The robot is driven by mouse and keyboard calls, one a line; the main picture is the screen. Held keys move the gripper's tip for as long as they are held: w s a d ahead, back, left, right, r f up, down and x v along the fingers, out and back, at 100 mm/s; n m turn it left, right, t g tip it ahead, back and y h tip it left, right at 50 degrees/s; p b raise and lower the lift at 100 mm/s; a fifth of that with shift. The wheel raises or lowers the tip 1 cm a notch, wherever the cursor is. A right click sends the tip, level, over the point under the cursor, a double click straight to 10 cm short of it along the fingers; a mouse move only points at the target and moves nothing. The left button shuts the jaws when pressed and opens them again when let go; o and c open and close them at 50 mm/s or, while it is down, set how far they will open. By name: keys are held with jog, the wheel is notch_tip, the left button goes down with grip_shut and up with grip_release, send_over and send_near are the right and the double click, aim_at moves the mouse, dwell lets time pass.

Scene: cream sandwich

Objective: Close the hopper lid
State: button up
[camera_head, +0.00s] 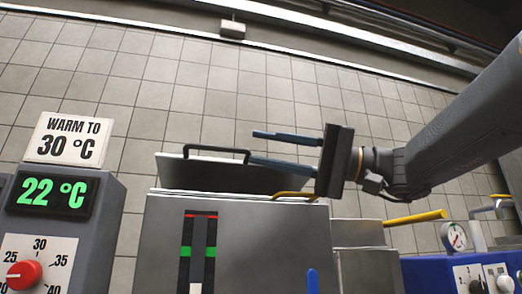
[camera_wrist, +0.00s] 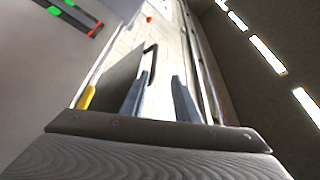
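The hopper lid (camera_head: 225,177) is a grey panel with a black bar handle (camera_head: 217,149) along its upper edge. It stands raised and tilted at the back of the metal hopper (camera_head: 270,235). My gripper (camera_head: 254,147) comes in from the right, with its two blue-grey fingers apart and nothing visible between them. The lower finger reaches close to the right end of the handle; I cannot tell whether they touch. In the wrist view the lid (camera_wrist: 108,75) and handle (camera_wrist: 150,62) lie just beyond the left finger of my open gripper (camera_wrist: 158,88).
A yellow bar (camera_head: 294,195) sits at the hopper's top right edge. A longer yellow lever (camera_head: 415,218) sticks out farther right, near a pressure gauge (camera_head: 453,236) and blue machine. A control box reading 22 °C (camera_head: 52,194) stands left. Tiled wall lies behind.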

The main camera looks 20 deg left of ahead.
jog(key=b+v, duration=0.2)
jog(key=v, duration=0.5)
jog(key=shift+w+f, duration=0.2)
jog(key=shift+f, duration=0.05)
dwell(0.4)
dwell(0.7)
